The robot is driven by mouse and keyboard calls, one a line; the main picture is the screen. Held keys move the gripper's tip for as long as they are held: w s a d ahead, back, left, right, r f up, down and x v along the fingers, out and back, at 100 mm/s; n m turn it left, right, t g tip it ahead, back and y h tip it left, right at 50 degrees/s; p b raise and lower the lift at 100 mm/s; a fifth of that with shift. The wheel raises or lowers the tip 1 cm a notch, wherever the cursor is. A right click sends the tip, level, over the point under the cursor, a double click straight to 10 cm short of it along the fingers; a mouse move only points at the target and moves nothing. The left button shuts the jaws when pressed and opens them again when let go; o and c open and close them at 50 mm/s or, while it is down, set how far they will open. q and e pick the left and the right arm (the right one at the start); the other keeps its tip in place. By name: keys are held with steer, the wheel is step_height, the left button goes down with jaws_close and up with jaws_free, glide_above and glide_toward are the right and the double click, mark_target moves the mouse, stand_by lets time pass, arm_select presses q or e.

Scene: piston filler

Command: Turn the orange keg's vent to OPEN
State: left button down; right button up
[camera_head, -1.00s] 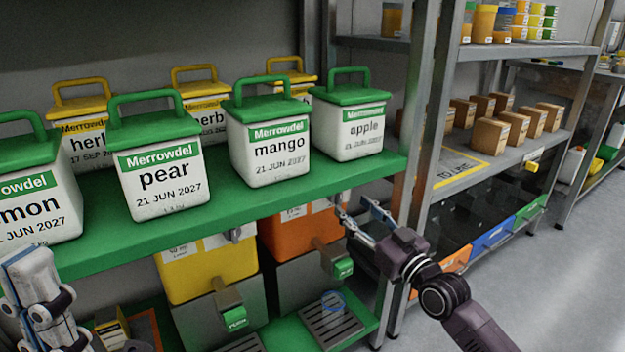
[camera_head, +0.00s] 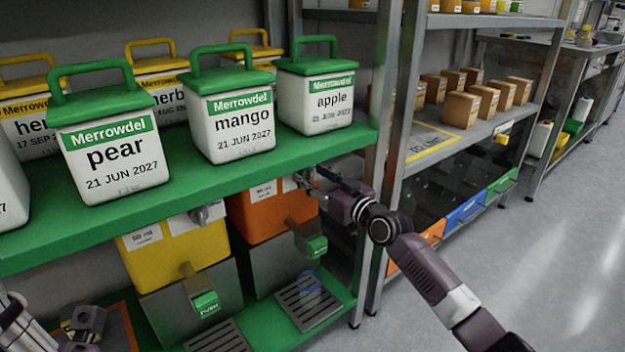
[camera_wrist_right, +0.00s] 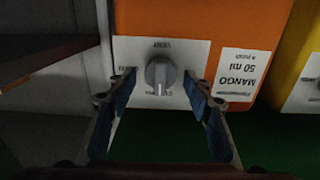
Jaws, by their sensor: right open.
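The orange keg (camera_head: 268,218) stands under the green shelf, and its front also shows in the right wrist view (camera_wrist_right: 200,18). Its grey round vent knob (camera_wrist_right: 159,70) sits on a white plate, lettered upside down in that view. The knob's pale pointer mark faces down in the picture, towards small lettering partly hidden there. My right gripper (camera_wrist_right: 160,80) is open, one finger on each side of the knob. I cannot tell whether they touch it. In the head view my right gripper (camera_head: 312,180) reaches the keg's upper right. My left arm (camera_head: 20,325) shows at the lower left; its fingers are unclear.
A yellow keg (camera_head: 175,250) stands left of the orange one. The green shelf (camera_head: 190,190) runs just above, bearing several lidded tubs. A metal rack post (camera_head: 378,150) stands right of the orange keg. A drip grate (camera_head: 308,300) lies below its green-tipped tap (camera_head: 316,246).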

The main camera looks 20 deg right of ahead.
steer(key=shift+c, duration=0.2)
steer(key=c, duration=1.1)
steer(key=shift+o, duration=0.2)
